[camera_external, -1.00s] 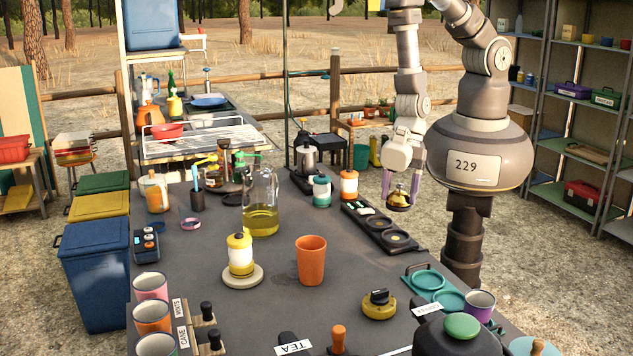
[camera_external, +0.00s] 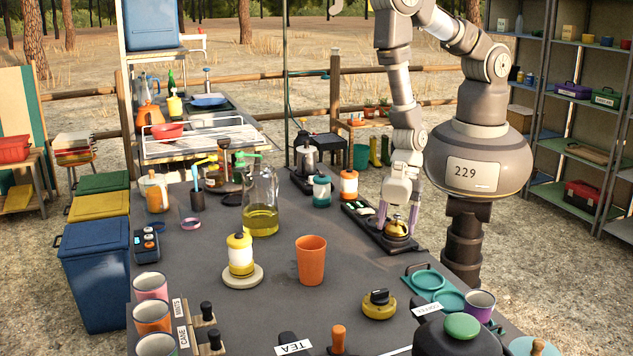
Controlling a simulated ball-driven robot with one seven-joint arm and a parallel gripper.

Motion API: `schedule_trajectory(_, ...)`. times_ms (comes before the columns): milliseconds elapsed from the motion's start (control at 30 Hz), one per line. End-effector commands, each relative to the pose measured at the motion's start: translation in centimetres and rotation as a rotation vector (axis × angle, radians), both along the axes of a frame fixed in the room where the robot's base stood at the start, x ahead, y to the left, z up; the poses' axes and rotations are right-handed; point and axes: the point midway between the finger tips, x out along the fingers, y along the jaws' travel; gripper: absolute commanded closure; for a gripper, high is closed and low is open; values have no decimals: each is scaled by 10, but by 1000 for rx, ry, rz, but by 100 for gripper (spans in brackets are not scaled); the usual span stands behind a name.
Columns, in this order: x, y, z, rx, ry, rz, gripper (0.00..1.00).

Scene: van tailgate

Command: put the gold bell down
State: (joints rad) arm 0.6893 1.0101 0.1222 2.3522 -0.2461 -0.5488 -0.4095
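The gold bell (camera_external: 397,228) is small and domed with a dark base. It is upright at the black tray (camera_external: 364,227), over the tray's near round recess. It looks to be resting there, but contact is too small to be sure. My gripper (camera_external: 398,220) points straight down at the bell, with its purple-tinted fingers on either side of the bell's top. Whether the fingers press on the bell or stand slightly apart is too small to tell.
An orange cup (camera_external: 311,260) and a white-and-yellow canister (camera_external: 240,255) stand left of the tray. A yellow-and-black round item (camera_external: 379,304) is nearer. A teal tray (camera_external: 428,280) is to the right. White-and-orange (camera_external: 349,184) and teal (camera_external: 322,189) jars stand behind.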

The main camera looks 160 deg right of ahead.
Motion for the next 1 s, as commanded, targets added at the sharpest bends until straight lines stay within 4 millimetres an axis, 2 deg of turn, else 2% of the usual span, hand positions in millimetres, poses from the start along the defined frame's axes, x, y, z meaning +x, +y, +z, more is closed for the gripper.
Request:
schedule_trajectory(33, 0, 0, 1, 0, 0, 0, 18)
schedule_trajectory(67, 0, 0, 1, 0, 0, 0, 14)
schedule_trajectory(333, 0, 0, 1, 0, 0, 0, 14)
schedule_trajectory(467, -1, -1, 10, -1, -1, 0, 14)
schedule_trajectory(567, -8, -1, 28, -1, -2, -2, 14)
schedule_trajectory(800, -30, -1, 82, -3, -3, -1, 14)
schedule_trajectory(1000, -42, 0, 113, -1, -1, 0, 14)
